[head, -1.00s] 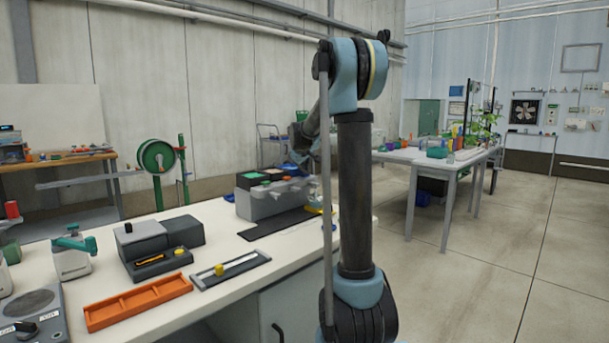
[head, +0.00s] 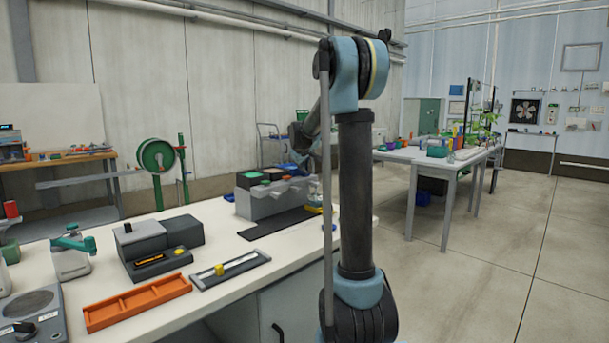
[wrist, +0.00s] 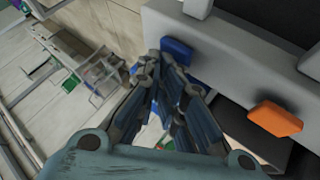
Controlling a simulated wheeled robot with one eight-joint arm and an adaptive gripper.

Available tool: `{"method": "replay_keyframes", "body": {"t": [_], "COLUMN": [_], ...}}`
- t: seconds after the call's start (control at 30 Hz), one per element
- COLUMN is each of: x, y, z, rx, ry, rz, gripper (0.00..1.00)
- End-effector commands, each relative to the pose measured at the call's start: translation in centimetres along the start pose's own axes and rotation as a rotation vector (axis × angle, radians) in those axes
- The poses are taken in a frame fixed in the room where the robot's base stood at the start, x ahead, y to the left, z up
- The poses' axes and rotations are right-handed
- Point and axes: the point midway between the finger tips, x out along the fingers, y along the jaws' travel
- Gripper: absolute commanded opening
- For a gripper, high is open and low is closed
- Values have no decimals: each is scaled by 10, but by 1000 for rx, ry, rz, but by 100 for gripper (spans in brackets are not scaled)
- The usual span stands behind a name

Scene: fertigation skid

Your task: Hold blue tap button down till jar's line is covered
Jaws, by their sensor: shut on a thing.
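The blue tap button (wrist: 177,48) sticks out from the grey tap housing (wrist: 225,50) in the wrist view. My gripper (wrist: 164,62) has its fingers drawn together, with the tips right by the button's lower left edge. I cannot tell whether they touch it or whether it is pressed down. What lies between the fingers is hidden. In the head view the grey skid (head: 262,207) stands on the bench, and my arm hides its right part and my gripper. I cannot make out the jar or its line in either view.
An orange tap button (wrist: 275,118) sits to the right of the blue one.

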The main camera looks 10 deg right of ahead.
Motion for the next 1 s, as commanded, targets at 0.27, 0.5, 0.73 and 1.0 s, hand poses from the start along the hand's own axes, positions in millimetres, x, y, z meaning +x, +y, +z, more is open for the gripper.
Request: {"method": "replay_keyframes", "body": {"t": [0.27, 0.5, 0.73, 1.0], "x": [0, -2, -4, -6], "y": [-1, -1, -1, 0], "z": [0, 1, 1, 1], "rx": [0, 1, 1, 1], "ry": [0, 1, 2, 3], "rz": [-1, -1, 0, 1], "gripper": [0, 0, 0, 0]}}
